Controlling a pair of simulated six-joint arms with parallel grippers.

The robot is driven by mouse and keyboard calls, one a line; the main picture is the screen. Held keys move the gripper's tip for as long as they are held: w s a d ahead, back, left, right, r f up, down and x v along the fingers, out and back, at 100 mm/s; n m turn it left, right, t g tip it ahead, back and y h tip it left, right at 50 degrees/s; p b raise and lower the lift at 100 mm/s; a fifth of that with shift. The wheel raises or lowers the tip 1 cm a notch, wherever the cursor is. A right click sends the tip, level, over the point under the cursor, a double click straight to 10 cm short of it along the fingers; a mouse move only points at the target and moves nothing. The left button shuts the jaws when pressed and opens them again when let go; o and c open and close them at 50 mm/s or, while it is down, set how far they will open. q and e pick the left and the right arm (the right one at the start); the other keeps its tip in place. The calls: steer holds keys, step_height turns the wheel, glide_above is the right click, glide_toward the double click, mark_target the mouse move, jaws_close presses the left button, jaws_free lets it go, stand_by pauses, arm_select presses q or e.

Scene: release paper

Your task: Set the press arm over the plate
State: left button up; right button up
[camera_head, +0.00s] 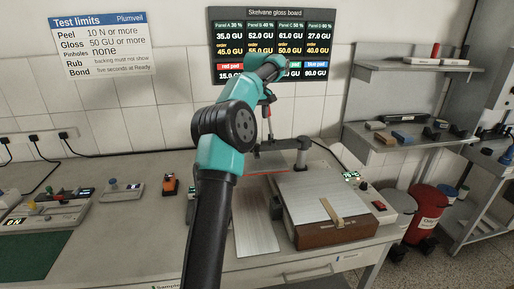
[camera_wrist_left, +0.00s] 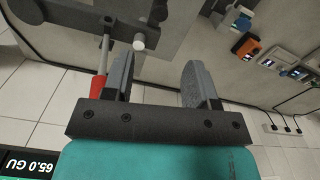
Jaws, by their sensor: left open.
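The press arm (camera_head: 277,146) is a dark horizontal bar running left from a short dark post (camera_head: 302,154) at the back of the bench. A red handle (camera_head: 268,97) on a thin rod stands above the bar's left end. A flat silver plate (camera_head: 255,222) lies on the bench, left of a brown block. My left gripper (camera_wrist_left: 160,72) is open. In the left wrist view the red handle (camera_wrist_left: 98,86) is beside its left finger, outside the jaws. A pale-ended peg (camera_wrist_left: 140,41) shows near that finger; I cannot tell if they touch. My right gripper is out of view.
The brown block (camera_head: 335,234) has a metal top with a tan strip (camera_head: 331,211). An orange device (camera_head: 169,184) and a grey device (camera_head: 122,190) stand to the left. Shelves (camera_head: 420,66) and a red bin (camera_head: 428,212) are at the right.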

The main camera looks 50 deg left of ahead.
mark_target(257, 147)
arm_select(q)
step_height(257, 147, down, 14)
steer(key=shift+f, duration=0.1)
stand_by(0.5)
steer(key=shift+c, duration=0.5)
jaws_close()
